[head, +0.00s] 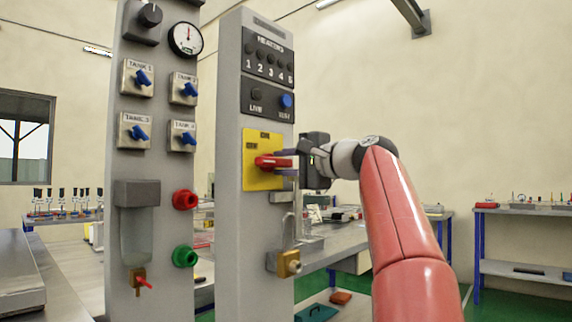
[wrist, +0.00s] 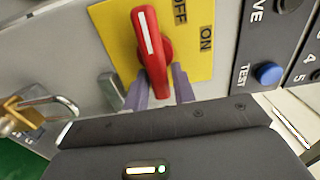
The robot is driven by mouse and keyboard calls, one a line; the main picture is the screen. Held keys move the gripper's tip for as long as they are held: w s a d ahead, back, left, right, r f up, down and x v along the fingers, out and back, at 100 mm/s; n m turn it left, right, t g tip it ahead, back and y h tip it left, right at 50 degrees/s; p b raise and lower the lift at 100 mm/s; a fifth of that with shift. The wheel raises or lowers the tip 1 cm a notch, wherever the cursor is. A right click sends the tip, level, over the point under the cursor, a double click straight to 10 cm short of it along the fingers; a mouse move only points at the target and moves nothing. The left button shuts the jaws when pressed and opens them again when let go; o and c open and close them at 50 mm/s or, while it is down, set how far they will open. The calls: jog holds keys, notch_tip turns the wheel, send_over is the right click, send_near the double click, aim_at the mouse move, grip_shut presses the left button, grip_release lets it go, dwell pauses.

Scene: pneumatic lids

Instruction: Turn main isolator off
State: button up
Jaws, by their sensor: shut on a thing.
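The main isolator has a red handle (head: 270,162) on a yellow plate (head: 257,178) on the grey panel column. The handle lies roughly level in the head view. In the wrist view the red handle (wrist: 151,42) stands nearly upright, its white line at the upper end. OFF and ON are printed on the yellow plate (wrist: 196,62) to the right of the handle there. My gripper (head: 288,160) reaches in from the right and is shut on the handle. In the wrist view the fingers (wrist: 160,86) sit either side of its lower end, partly hidden by the gripper body.
Above the isolator are a numbered black panel (head: 268,57) and a blue TEST button (head: 286,101). A brass padlock (head: 289,264) hangs below. Left stands another column with blue tank valves, a gauge (head: 186,39) and red and green knobs. Benches stand behind.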

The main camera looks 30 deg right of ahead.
jog(key=shift+s+a, duration=0.1)
jog(key=shift+a, duration=0.2)
jog(key=o, duration=0.8)
jog(key=shift+a, duration=0.1)
jog(key=shift+s+d, duration=0.2)
jog(key=shift+d, duration=0.05)
jog(key=shift+b+v, duration=1.05)
jog(key=shift+v, duration=2.65)
jog(key=shift+o, duration=0.4)
